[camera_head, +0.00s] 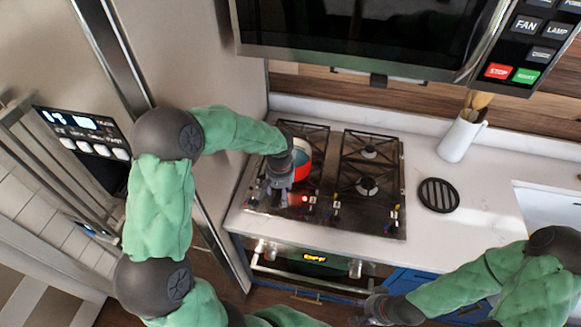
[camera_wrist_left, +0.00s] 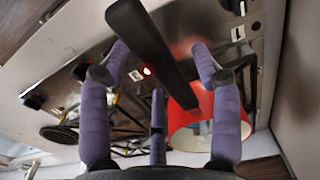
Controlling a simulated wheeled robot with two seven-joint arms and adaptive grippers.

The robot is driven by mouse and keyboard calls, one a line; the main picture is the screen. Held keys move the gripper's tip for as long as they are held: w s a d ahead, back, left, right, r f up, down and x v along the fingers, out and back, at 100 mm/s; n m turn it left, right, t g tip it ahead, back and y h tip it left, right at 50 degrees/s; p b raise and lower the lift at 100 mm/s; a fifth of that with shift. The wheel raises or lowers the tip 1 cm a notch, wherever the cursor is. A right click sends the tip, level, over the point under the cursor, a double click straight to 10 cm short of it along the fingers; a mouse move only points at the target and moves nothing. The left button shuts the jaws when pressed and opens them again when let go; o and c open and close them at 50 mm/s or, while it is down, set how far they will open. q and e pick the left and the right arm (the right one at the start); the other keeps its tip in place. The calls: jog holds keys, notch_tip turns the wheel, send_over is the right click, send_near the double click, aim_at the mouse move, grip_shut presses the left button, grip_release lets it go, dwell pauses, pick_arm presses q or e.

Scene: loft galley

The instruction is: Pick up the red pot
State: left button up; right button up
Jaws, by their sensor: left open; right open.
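The red pot (camera_head: 303,171) sits on the left part of the gas stove, partly hidden behind my left gripper (camera_head: 277,190). The pot's red side (camera_wrist_left: 190,125) also shows in the left wrist view. Its long black handle (camera_wrist_left: 150,50) runs between the spread purple fingers of my left gripper (camera_wrist_left: 160,60). The fingers are open around the handle, and I cannot tell whether any touches it. My right gripper (camera_head: 368,312) is open and empty at the lower middle of the head view, in front of the counter and away from the pot.
The black stove (camera_head: 366,207) has raised grates and front knobs, and one red light shows near the pot. A round black trivet (camera_head: 438,195) and a white utensil holder (camera_head: 458,138) stand to the right. A microwave (camera_head: 350,35) hangs above; a tall fridge panel (camera_head: 235,75) borders the left.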

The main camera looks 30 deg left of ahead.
pick_arm(q)
jog(key=shift+f, duration=0.4)
jog(key=shift+c, duration=0.2)
grip_shut()
jog(key=shift+w+r, duration=0.15)
jog(key=shift+r, duration=0.2)
